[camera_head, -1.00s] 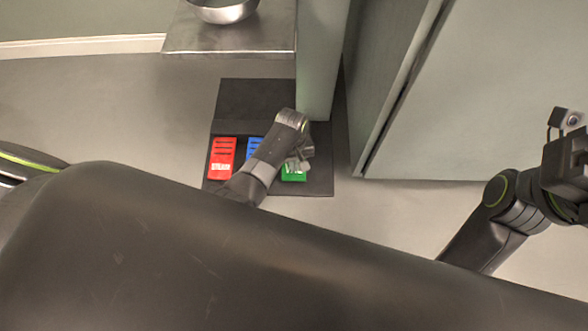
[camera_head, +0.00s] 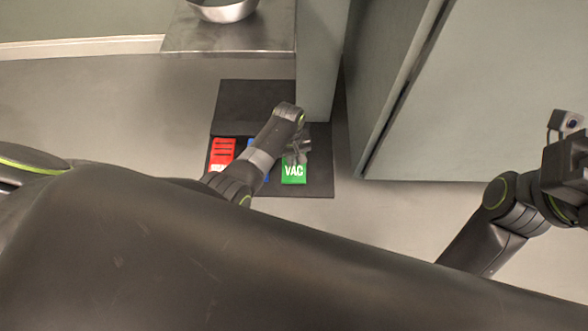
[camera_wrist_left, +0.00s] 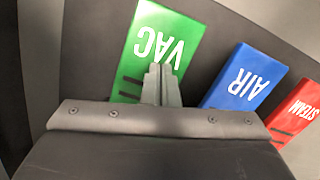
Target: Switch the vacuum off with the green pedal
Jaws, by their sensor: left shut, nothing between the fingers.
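The green pedal (camera_head: 293,172), marked VAC, lies at the right end of the pedal row on a dark mat. My left gripper (camera_head: 302,146) is at the pedal's far edge in the head view, with its arm crossing over the blue pedal. In the left wrist view the shut, empty fingertips (camera_wrist_left: 161,72) overlap the green pedal (camera_wrist_left: 150,35) beside the VAC letters. I cannot tell whether they touch it. My right arm is at the right edge of the head view; its fingers are not visible.
The red STEAM pedal (camera_head: 221,152) and the blue AIR pedal (camera_wrist_left: 243,78) sit beside the green one. A metal shelf with a bowl (camera_head: 224,9) is at the back; a large cabinet (camera_head: 425,100) stands right.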

